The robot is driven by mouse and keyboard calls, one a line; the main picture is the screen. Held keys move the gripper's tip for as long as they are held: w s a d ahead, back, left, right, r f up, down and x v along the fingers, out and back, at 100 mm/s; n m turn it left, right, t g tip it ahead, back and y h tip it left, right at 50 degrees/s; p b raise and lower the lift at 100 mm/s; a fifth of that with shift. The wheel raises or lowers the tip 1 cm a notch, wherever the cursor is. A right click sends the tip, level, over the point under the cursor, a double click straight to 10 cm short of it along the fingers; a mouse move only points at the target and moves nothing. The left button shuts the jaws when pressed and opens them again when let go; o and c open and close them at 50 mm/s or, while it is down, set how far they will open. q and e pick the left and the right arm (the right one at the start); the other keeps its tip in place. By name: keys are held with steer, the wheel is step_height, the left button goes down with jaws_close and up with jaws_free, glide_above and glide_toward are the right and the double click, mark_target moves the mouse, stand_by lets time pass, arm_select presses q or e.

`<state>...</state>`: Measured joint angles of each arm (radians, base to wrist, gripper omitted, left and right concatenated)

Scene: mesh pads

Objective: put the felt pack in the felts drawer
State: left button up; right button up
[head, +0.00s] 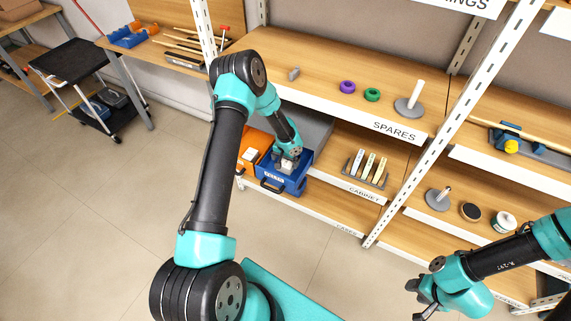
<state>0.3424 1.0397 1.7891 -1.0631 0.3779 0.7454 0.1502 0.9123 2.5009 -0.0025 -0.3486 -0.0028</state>
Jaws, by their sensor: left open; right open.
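The blue drawer (297,182) is pulled out from the shelf unit, with a small white label on its front that is too small to read surely. A small pale block (286,167), which looks like the felt pack, is at the drawer under my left gripper (287,160). The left gripper points down over the drawer and is open, with its fingertips close around the pale block. I cannot tell whether the block rests on the drawer floor. My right gripper (424,297) is open and empty, low at the right, away from the drawer.
An orange bin (254,144) sits left of the blue drawer. The shelf marked SPARES (335,100) is above, holding purple and green rings and a peg stand (409,107). A rack of upright pieces (366,168) stands right of the drawer. A white upright post (455,115) divides the shelves.

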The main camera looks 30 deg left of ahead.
mark_target(286, 163)
arm_select(q)
step_height(286, 163, up, 9)
stand_by(0.3)
steer(key=shift+f, duration=0.1)
